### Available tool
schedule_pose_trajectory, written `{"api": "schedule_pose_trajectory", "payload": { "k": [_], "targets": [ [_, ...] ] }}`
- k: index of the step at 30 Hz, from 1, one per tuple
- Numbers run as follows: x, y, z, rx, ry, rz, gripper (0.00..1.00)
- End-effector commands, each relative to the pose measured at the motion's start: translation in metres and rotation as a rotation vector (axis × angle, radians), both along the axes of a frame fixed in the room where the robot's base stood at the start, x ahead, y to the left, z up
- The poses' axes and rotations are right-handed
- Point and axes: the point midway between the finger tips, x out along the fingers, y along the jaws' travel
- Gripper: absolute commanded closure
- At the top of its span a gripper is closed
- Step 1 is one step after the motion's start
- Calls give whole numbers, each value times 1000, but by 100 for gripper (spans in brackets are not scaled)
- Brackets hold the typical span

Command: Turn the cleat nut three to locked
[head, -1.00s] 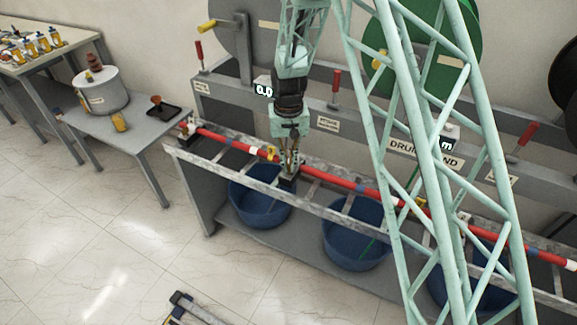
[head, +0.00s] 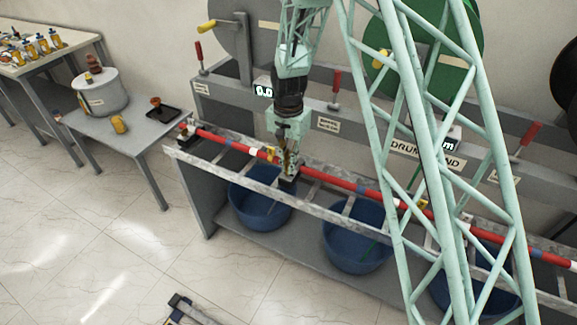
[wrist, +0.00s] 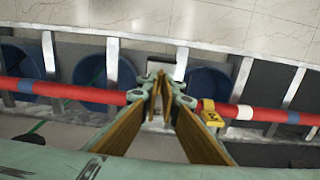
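A red cable (head: 330,176) with blue and white bands lies along the metal ladder rack (head: 325,208). My gripper (head: 288,172) points down at the cable, with a small dark block (head: 288,186) right at its fingertips. In the wrist view my gripper's two fingers (wrist: 161,88), with gold-brown inner faces, converge over the cable (wrist: 75,92). A narrow gap with something pale in it shows between them; I cannot tell whether they grip it. A yellow tagged piece (wrist: 210,113) sits on the cable beside the right finger. The fingers hide any cleat nut under them.
Blue tubs (head: 262,204) stand under the rack. A grey side table (head: 140,135) with a pot (head: 101,92) is at left. Drums and red-handled levers (head: 336,84) stand behind the rack. The floor in front is mostly clear.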

Motion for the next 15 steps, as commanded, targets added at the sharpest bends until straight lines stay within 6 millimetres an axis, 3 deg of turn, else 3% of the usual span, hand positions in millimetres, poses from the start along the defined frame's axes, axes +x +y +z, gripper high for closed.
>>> {"api": "schedule_pose_trajectory", "payload": {
  "k": [12, 15],
  "targets": [
    [0, 0, 0, 0, -1, -10, 100],
    [0, 0, 0, 0, -1, -9, 90]
  ]
}}
